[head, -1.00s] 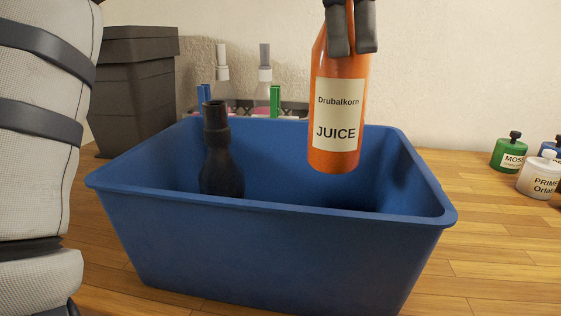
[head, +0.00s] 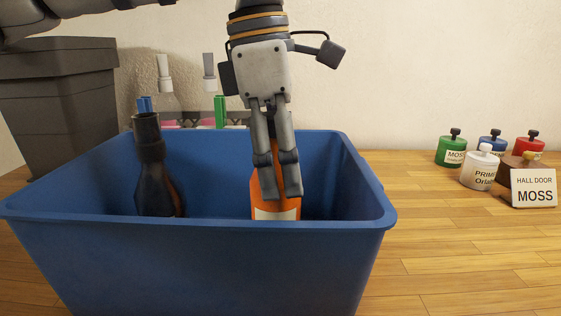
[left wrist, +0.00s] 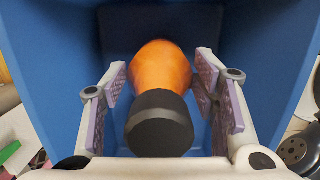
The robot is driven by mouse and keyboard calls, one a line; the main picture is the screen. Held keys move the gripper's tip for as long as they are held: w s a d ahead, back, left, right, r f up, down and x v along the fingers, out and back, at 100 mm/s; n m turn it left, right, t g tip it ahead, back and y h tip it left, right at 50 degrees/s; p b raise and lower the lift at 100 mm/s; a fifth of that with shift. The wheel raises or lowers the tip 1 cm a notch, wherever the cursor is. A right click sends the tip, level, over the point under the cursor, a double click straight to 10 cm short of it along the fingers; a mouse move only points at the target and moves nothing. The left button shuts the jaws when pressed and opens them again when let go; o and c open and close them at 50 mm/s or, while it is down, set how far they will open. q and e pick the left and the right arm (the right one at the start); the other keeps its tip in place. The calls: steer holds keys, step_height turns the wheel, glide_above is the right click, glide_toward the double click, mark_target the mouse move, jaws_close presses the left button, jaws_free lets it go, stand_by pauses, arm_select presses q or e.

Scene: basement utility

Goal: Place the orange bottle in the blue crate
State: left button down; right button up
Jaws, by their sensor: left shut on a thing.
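The blue crate (head: 190,260) stands on the wooden surface at the lower left of the head view. The orange bottle (head: 256,202) is upright inside the crate, its lower part hidden by the front wall; I cannot tell whether it touches the floor. My left gripper (head: 277,178) points down into the crate and is shut on the orange bottle. In the left wrist view, the bottle (left wrist: 160,66) with its dark cap (left wrist: 158,125) lies between the finger pads, with blue walls around. My right gripper is not in view.
A dark bottle (head: 155,185) stands in the crate's left part. A dark grey bin (head: 60,100) is behind at the left. Clear bottles with a green item (head: 220,112) stand behind the crate. Several small jars and a "HALL DOOR MOSS" card (head: 534,188) sit right. The right foreground is clear.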

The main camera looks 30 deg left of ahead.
mark_target(272, 113)
arm_select(q)
steer(key=c, duration=0.6)
jaws_free()
steer(key=r, duration=0.4)
steer(key=a+r, duration=0.1)
steer(key=r, duration=0.3)
steer(key=s+r+p, duration=0.1)
steer(key=r, duration=0.3)
steer(key=shift+a, duration=0.25)
